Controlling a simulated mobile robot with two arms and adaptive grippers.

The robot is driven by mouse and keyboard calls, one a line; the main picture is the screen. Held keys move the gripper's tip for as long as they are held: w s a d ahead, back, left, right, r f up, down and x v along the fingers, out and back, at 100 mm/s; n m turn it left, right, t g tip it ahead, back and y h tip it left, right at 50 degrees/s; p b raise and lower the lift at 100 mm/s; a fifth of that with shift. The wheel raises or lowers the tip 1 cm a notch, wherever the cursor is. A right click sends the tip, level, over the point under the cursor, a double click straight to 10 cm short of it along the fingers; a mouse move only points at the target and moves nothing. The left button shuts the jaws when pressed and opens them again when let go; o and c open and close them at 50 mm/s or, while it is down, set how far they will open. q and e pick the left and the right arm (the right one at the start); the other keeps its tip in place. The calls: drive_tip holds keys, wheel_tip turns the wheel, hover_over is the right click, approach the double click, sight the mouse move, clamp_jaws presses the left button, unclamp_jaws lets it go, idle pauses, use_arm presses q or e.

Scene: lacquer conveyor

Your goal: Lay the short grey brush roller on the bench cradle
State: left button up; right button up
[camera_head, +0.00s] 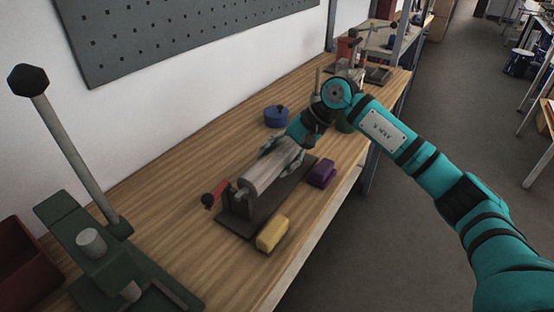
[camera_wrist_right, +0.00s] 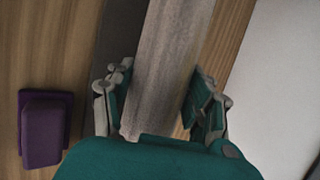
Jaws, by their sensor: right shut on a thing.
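The short grey brush roller (camera_head: 264,178) lies lengthwise over the dark bench cradle (camera_head: 236,222), its near end at the cradle's near upright. I cannot tell whether it rests on the cradle or hangs just above it. In the right wrist view the roller (camera_wrist_right: 168,60) runs up between my fingers, with the dark cradle base (camera_wrist_right: 118,35) beside it. My right gripper (camera_head: 282,153) is shut on the roller towards its far end; its fingers also flank it in the wrist view (camera_wrist_right: 160,100). The far cradle support is hidden. My left gripper is out of view.
A yellow block (camera_head: 272,233) and a purple block (camera_head: 322,173) stand right of the cradle. A red-handled part (camera_head: 214,194) is at its near end. A blue pot (camera_head: 276,116) stands behind. A green lever press (camera_head: 110,250) and red bin (camera_head: 22,265) fill the near left.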

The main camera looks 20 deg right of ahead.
drive_tip(key=shift+r, duration=0.1)
drive_tip(key=o, duration=1.5)
drive_tip(key=shift+c, duration=0.2)
drive_tip(key=v, duration=1.2)
drive_tip(key=shift+d, duration=0.1)
